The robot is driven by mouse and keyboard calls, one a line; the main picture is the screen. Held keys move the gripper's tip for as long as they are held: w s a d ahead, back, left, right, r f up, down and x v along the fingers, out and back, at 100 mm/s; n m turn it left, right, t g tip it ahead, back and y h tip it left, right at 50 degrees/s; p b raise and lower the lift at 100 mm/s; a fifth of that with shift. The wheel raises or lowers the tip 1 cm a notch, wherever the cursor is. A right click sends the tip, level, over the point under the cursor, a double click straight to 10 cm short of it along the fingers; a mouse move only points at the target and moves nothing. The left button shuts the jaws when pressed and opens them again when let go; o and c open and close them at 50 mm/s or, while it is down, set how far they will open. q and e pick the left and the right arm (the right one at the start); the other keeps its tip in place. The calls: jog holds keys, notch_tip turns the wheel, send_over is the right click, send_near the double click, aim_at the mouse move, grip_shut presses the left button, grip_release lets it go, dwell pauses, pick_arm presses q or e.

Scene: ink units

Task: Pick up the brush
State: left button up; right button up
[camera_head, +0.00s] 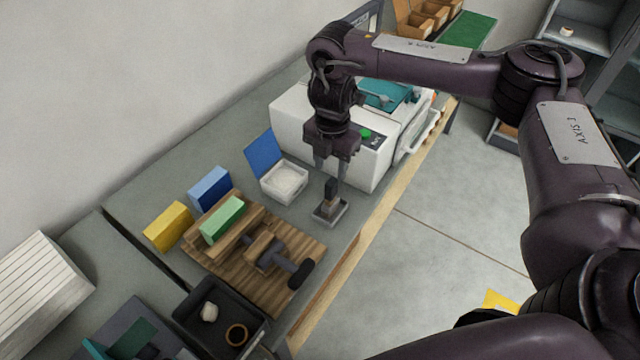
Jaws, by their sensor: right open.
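What looks like the brush (331,193) is a small upright piece with a dark top and a lighter lower part. It stands in a small grey tray (319,217) near the front edge of the bench. My right gripper (329,177) points down just above the brush, its two fingers apart. The brush's top is close to the fingertip level; I cannot tell whether it is between them or touching. My left gripper is not in view.
An open white box with a blue lid (262,152) stands left of the brush. A white machine (290,112) is behind. A wooden board (225,262) with a dark-handled tool (277,259) and a black tray (190,309) lie in front. Coloured blocks (168,226) stand left.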

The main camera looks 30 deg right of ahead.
aim_at(332, 182)
jog(key=shift+w+f, duration=0.15)
jog(key=shift+f, duration=0.1)
jog(key=shift+a+f, duration=0.1)
jog(key=shift+f, duration=0.3)
jog(key=f, duration=0.1)
jog(key=s+f, duration=0.1)
jog(key=f, duration=0.1)
jog(key=shift+s+f+b, duration=0.1)
jog(key=shift+s+b, duration=0.1)
jog(key=shift+b, duration=0.15)
notch_tip(332, 182, down, 2)
jog(key=shift+w+f, duration=0.1)
jog(key=shift+f, duration=0.4)
jog(key=c, duration=0.4)
grip_shut()
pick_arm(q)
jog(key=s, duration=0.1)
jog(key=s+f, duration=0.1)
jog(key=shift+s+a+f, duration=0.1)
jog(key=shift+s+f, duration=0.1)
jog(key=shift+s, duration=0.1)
pick_arm(e)
jog(key=shift+r, duration=0.1)
